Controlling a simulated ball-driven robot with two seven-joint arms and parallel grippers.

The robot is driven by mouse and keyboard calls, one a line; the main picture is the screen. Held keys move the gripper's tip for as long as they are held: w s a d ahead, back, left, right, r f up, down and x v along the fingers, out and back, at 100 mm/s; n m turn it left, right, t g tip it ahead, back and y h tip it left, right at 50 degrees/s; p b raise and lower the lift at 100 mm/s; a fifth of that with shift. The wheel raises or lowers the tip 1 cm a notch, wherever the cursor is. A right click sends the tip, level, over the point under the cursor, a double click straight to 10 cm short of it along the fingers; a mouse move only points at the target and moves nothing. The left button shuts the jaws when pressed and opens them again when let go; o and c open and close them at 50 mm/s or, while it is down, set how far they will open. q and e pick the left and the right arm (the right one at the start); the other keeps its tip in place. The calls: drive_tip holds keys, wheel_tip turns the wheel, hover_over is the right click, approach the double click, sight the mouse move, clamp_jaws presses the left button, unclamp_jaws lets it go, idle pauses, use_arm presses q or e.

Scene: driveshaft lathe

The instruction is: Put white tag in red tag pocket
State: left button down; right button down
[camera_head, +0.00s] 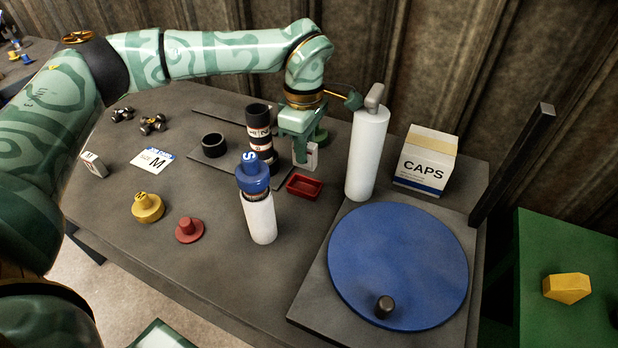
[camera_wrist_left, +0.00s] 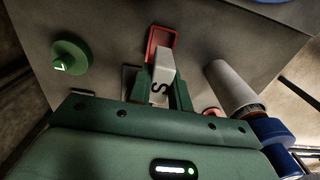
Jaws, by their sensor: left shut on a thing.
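My left gripper (camera_head: 303,140) is shut on a white tag (camera_head: 305,157), a small white block. In the left wrist view the white tag (camera_wrist_left: 160,85) shows a black S between the fingers. The red tag pocket (camera_head: 304,187), a small open red tray, lies on the table just in front of and below the held tag. In the left wrist view the red pocket (camera_wrist_left: 153,48) shows just beyond the tag, partly covered by it. I cannot tell whether tag and pocket touch. My right gripper is not in view.
A white bottle with a blue S cap (camera_head: 252,175) stands left of the pocket, a tall white bottle (camera_head: 367,150) right of it. A black cylinder (camera_head: 259,125) stands close to the gripper. A blue disc (camera_head: 400,265) and a CAPS box (camera_head: 427,160) are further right.

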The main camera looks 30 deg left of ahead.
use_arm(q)
wheel_tip(320, 180, down, 8)
drive_tip(key=shift+a+r+b, duration=0.1)
drive_tip(key=shift+r+b, duration=0.05)
drive_tip(key=shift+b, duration=0.9)
drive_tip(key=shift+r, duration=0.15)
drive_tip(key=c, duration=1.3)
unclamp_jaws()
wheel_tip(320, 180, up, 12)
drive_tip(key=p, duration=0.4)
drive_tip(key=shift+r, duration=0.1)
